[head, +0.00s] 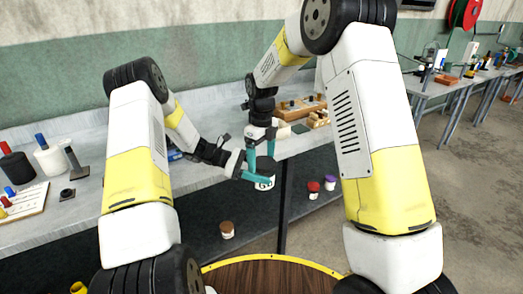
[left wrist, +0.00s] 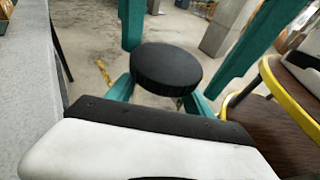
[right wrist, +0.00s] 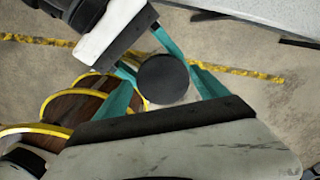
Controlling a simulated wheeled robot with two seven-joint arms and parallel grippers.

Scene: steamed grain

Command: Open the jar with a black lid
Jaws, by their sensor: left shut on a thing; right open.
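The jar (head: 263,186) is white with a label, and its black lid (head: 265,169) is on top. My left gripper (head: 258,180) is shut on the jar's body and holds it in the air in front of the table. The round lid (left wrist: 166,66) fills the middle of the left wrist view. My right gripper (head: 262,158) points down from above, open, with one finger on either side of the lid. In the right wrist view, the lid (right wrist: 162,79) lies between its spread fingers. A gap shows between those fingers and the lid.
The grey table (head: 200,184) runs behind my arms, with a wooden rack (head: 300,106) on it. Jars with brown (head: 227,227), red (head: 313,187) and purple (head: 330,179) lids stand lower down, below the tabletop. My round yellow-edged base is below.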

